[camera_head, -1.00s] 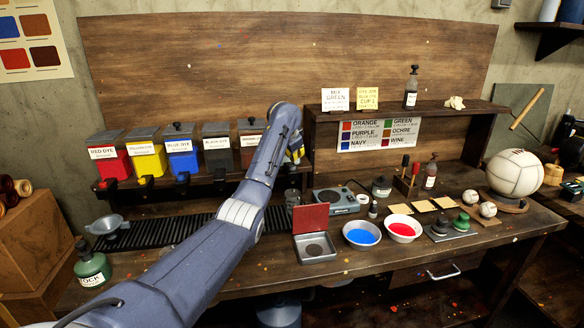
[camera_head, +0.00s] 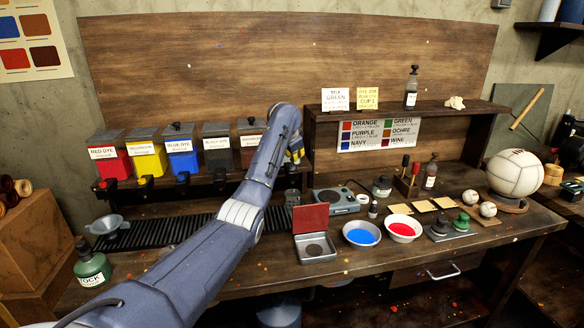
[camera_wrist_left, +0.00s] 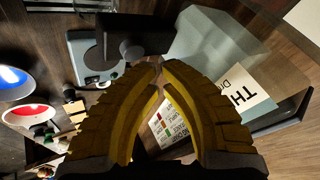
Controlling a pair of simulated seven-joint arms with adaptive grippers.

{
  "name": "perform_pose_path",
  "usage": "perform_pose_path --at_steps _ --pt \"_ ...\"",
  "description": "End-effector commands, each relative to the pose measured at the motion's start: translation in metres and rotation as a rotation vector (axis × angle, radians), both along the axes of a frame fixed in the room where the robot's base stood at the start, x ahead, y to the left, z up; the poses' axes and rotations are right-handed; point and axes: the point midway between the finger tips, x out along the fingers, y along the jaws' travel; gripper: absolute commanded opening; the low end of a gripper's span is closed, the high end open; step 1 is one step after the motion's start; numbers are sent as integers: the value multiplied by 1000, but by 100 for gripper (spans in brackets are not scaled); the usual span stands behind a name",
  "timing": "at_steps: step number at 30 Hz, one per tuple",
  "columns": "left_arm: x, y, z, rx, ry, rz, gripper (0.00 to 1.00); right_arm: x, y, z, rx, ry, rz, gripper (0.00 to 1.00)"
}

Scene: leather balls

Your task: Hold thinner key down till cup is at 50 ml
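My left arm reaches across the bench to the right end of the dispenser row. In the left wrist view, a clear tank (camera_wrist_left: 215,50) carries a white label (camera_wrist_left: 250,98) whose visible letters begin "TH". A dark block-like tap part (camera_wrist_left: 135,35) juts out beside the tank, just beyond my left gripper (camera_wrist_left: 159,70). Its yellow fingers meet or nearly meet at the tips, with nothing seen between them. Whether the tips touch the key is unclear. A small clear cup (camera_head: 292,199) is partly visible beside my forearm in the head view; its level is unreadable. My right gripper is out of view.
Red (camera_head: 113,162), yellow (camera_head: 147,160) and blue (camera_head: 182,158) dye tanks stand left of my arm. A grey scale (camera_head: 336,201), an open red-lidded tin (camera_head: 314,246), a blue bowl (camera_head: 361,233) and a red bowl (camera_head: 403,229) lie to the right.

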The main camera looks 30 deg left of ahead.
Motion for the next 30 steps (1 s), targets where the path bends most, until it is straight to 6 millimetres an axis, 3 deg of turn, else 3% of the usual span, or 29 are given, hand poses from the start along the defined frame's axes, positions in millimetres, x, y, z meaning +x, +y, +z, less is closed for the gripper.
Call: perform_pose_path --at_steps 30 --pt "0 0 -9 0 -1 0 0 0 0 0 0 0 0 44"
